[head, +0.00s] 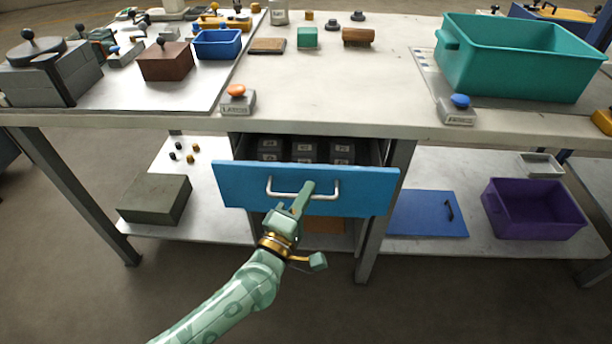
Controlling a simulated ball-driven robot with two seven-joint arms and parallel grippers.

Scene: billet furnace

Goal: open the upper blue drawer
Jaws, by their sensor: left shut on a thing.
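The upper blue drawer (235,186) hangs under the middle of the workbench and is pulled partly out. Several dark labelled blocks (304,150) show inside it. Its silvery bar handle (335,188) is on the front panel. My left gripper (301,196) is shut on the handle, near its middle, and its fingers hide part of the bar. My left arm comes in from below. My right gripper does not show.
The bench top (330,85) holds a teal bin (520,62), an orange button box (237,98) and a blue button box (458,109). On the lower shelf are a grey-green box (155,199), a blue panel (425,214) and a purple bin (535,212). The floor in front is clear.

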